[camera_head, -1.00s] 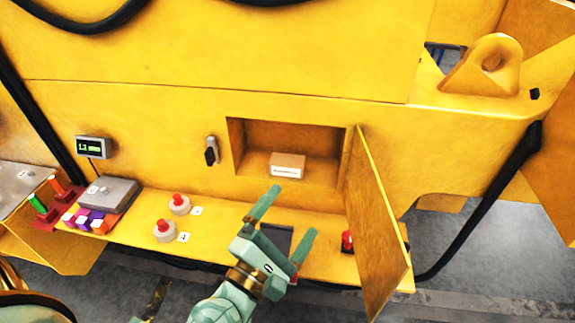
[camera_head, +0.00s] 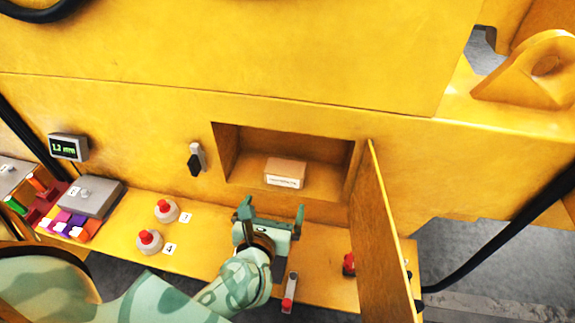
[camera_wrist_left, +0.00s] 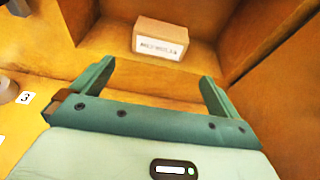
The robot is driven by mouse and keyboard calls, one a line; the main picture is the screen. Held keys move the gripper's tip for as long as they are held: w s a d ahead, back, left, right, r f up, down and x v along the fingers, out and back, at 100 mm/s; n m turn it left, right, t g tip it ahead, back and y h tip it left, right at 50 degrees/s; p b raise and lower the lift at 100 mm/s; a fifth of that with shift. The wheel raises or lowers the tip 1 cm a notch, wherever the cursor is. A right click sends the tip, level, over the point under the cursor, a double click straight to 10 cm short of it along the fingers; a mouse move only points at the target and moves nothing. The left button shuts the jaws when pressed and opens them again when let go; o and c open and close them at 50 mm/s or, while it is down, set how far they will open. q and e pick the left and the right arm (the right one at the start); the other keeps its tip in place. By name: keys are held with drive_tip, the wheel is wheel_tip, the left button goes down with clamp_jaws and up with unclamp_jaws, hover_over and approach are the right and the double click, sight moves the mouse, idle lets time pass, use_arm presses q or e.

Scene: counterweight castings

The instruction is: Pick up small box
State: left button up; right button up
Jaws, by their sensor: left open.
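The small box (camera_head: 285,173) is brown cardboard with a white printed label on its front. It sits on the floor of a recess (camera_head: 235,172) in the yellow machine. My left gripper (camera_head: 272,207) is open and empty, just below and in front of the recess, its fingers pointing toward the box. In the left wrist view the box (camera_wrist_left: 160,38) lies beyond the fingertips (camera_wrist_left: 157,75), roughly midway between them and not touching. The label faces the gripper. My right gripper is not seen.
An open yellow door (camera_head: 385,240) stands out at the recess's right side. On the ledge are red buttons (camera_head: 166,211), a grey box (camera_head: 92,196) and a red-tipped lever (camera_head: 289,292). A black-handled latch (camera_head: 196,160) is left of the recess.

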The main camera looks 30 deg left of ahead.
sight(283, 180)
use_arm(q)
drive_tip(key=x, duration=0.8)
drive_tip(key=shift+w+f, duration=0.1)
drive_tip(key=shift+w, duration=0.3)
drive_tip(key=shift+w+a+f, duration=0.2)
drive_tip(key=shift+w+a, duration=0.05)
drive_tip(key=shift+w, duration=0.3)
drive_tip(key=b+x, duration=0.1)
drive_tip(key=x, duration=0.3)
drive_tip(key=shift+w+f, duration=0.15)
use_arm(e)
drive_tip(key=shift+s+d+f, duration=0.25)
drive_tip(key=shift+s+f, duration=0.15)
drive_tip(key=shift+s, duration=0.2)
use_arm(q)
drive_tip(key=c, duration=0.9)
drive_tip(key=shift+c, duration=0.6)
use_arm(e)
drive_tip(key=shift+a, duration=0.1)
use_arm(q)
drive_tip(key=shift+r, duration=0.25)
